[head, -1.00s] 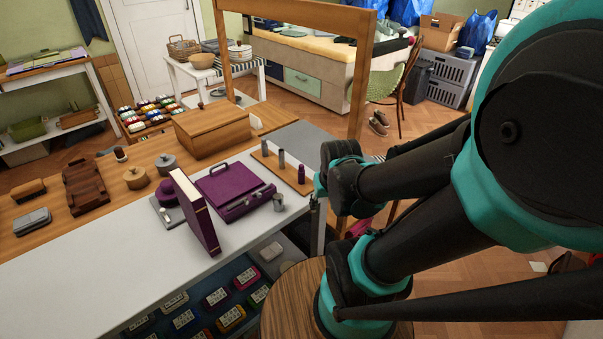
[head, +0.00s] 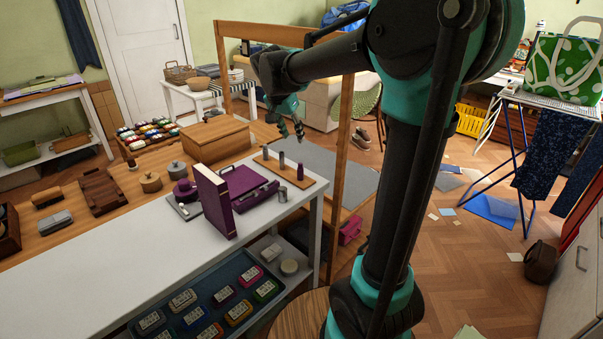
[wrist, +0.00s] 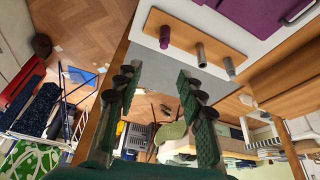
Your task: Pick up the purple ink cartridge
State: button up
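The purple ink cartridge (head: 300,172) stands upright at the right end of a small wooden board (head: 318,183) on the white table. Two grey cylinders, (head: 281,160) and (head: 265,153), stand in line with it. In the wrist view the purple cartridge (wrist: 164,37) is at the top middle, beyond the fingertips.
A purple case (head: 243,187), an upright purple book (head: 214,202) and a small grey cup (head: 282,194) stand left of and in front of the board. A wooden frame post (head: 341,160) rises close to its right. A tray of labelled boxes (head: 205,300) lies below.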

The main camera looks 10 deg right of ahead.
send_over(300, 163)
jog(key=s+a, duration=0.1)
jog(key=s, duration=0.2)
notch_tip(300, 163, down, 9)
jog(key=shift+w+a+x, duration=0.1)
jog(key=shift+w+x, duration=0.05)
jog(key=shift+x, duration=0.7)
jog(key=shift+w+a+x, duration=0.1)
jog(key=shift+w+x, duration=0.1)
jog(key=shift+x, duration=0.7)
jog(key=shift+w+a+x, duration=0.1)
jog(key=shift+w+x, duration=0.05)
jog(key=shift+x, duration=0.7)
jog(key=c, duration=0.8)
